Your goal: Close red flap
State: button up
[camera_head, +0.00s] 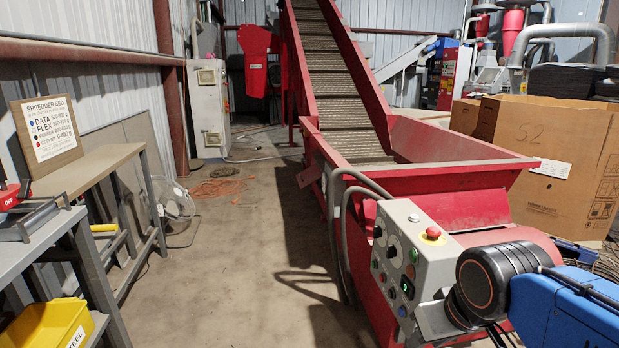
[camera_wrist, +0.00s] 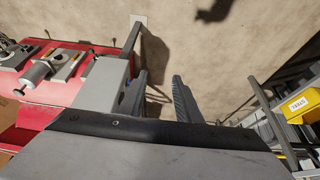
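A small red piece marked OFF (camera_head: 8,196) sits on the bench at the far left edge of the head view, partly cut off. It may be the red flap; I cannot tell whether it is open or shut. No other part is clearly a red flap. My gripper (camera_wrist: 160,76) shows in the wrist view with its two grey fingers apart and nothing between them. It points down over bare floor, beside a grey box (camera_wrist: 104,84). The head view shows my arm at the lower right, but not the gripper's fingers.
A grey control box (camera_head: 412,262) with buttons and a red-topped knob is mounted by the red hopper (camera_head: 455,180) and conveyor. A yellow STEEL bin (camera_head: 40,325) stands lower left, also visible in the wrist view (camera_wrist: 300,104). A fan (camera_head: 175,200) stands on the floor. The aisle between is mostly clear.

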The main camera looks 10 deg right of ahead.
aim_at(311, 175)
jog(key=i+u, duration=0.25)
jog(key=i, duration=4.25)
jog(key=i+j+z, duration=0.1)
jog(key=i, duration=0.75)
jog(key=i+j+z, duration=0.2)
jog(key=i+l, duration=0.05)
jog(key=l, duration=0.05)
